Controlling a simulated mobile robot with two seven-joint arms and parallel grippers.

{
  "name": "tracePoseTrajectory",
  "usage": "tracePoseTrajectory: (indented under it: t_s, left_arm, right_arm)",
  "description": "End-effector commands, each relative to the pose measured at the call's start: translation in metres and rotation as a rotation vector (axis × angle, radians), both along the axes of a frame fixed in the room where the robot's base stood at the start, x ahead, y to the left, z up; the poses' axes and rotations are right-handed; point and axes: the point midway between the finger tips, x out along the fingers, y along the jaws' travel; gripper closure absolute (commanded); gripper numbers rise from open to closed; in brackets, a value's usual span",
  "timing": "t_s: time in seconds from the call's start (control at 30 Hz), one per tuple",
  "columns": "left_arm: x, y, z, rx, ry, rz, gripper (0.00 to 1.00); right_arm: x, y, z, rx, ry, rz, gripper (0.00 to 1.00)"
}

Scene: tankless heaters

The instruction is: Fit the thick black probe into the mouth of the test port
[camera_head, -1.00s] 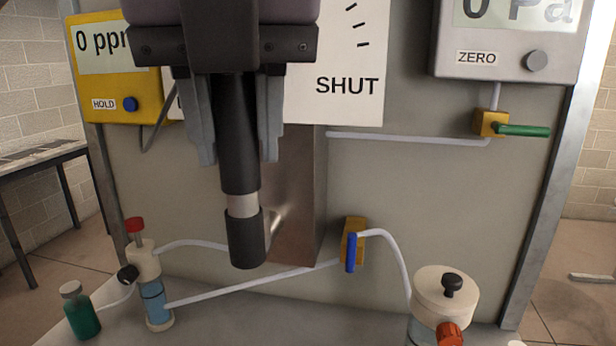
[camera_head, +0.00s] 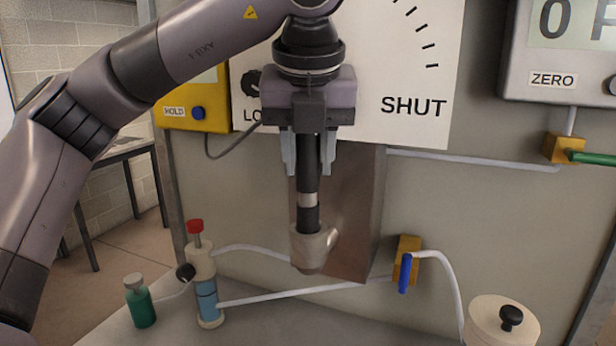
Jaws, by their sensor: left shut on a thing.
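My left gripper (camera_head: 308,168) points down and is shut on the thick black probe (camera_head: 308,184), which hangs upright with a pale band near its lower end. The test port (camera_head: 314,250) is a short grey metal spout with its mouth upward, on the side of the metal duct (camera_head: 351,215). The probe's lower end is at the mouth, and its tip is hidden by the port's wall, so it looks partly inside. How deep it sits I cannot tell. My right gripper is not in view.
A yellow meter (camera_head: 192,112) and a white SHUT dial plate (camera_head: 420,75) are behind the arm. A red-topped blue bottle (camera_head: 207,300), a green bottle (camera_head: 141,305) and a white-lidded jar (camera_head: 495,325) stand below. Pale tubes and a blue-handled valve (camera_head: 405,270) are near the duct.

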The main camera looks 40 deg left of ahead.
Motion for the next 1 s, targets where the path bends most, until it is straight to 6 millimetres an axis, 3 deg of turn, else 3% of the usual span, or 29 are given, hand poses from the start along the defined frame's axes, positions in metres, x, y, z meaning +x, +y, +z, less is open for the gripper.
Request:
tracePoseTrajectory:
  t_s: [0.03, 0.2, 0.63, 0.67, 0.73, 1.0]
  left_arm:
    - [0.000, 0.000, -0.011, -0.001, 0.002, -0.001, 0.99]
    - [0.000, 0.000, -0.026, -0.001, -0.001, 0.001, 0.99]
    - [0.000, 0.000, -0.032, -0.001, -0.002, 0.001, 0.99]
    - [0.000, 0.000, -0.032, -0.001, -0.002, 0.001, 0.62]
    - [0.000, 0.000, -0.031, 0.000, -0.002, 0.001, 0.39]
    - [0.000, 0.000, -0.031, -0.001, -0.001, 0.001, 0.39]
  right_arm:
    - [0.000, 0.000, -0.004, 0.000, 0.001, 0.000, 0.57]
    - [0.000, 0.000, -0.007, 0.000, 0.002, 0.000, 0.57]
    - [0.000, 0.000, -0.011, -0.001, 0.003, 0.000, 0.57]
    - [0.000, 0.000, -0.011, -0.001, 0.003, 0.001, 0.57]
    - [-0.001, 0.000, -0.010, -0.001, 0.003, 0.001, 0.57]
    - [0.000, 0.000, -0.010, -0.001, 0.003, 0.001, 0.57]
